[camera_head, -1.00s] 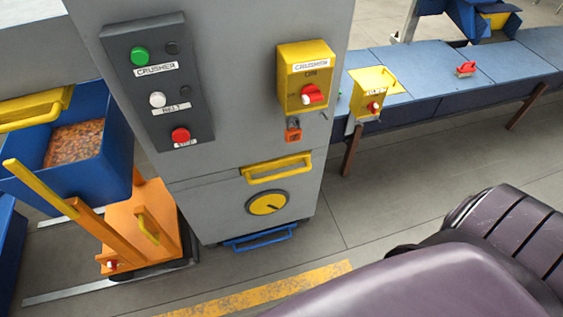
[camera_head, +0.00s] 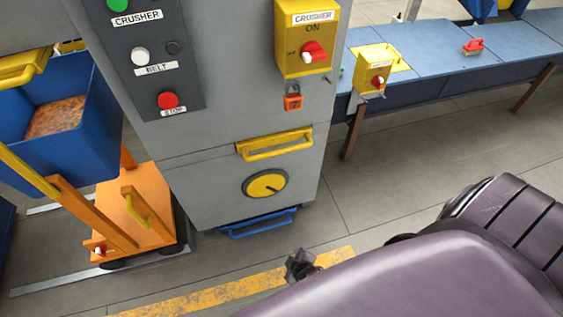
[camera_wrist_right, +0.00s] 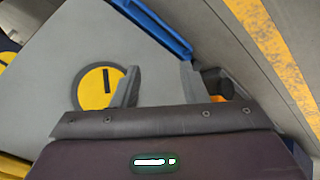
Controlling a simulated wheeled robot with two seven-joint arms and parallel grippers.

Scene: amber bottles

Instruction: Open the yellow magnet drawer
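The grey cabinet front (camera_head: 215,190) has a yellow handle (camera_head: 274,145) across its upper part, a round yellow dial (camera_head: 265,184) below it and a blue handle (camera_head: 258,222) at the bottom. The drawer front looks flush. In the right wrist view the dial (camera_wrist_right: 97,88) lies left of my fingers, with the blue handle (camera_wrist_right: 155,25) above. A yellow piece (camera_wrist_right: 15,166) shows at the lower left corner, perhaps the yellow handle. My right gripper (camera_wrist_right: 158,68) is open and empty. In the head view its dark tip (camera_head: 300,265) shows low, right of the blue handle. My left gripper is out of view.
A yellow switch box (camera_head: 305,40) and a red padlock (camera_head: 293,98) are above the handle. The button panel (camera_head: 140,50) is left of it. An orange cart (camera_head: 140,215) and blue bin (camera_head: 60,125) stand left.

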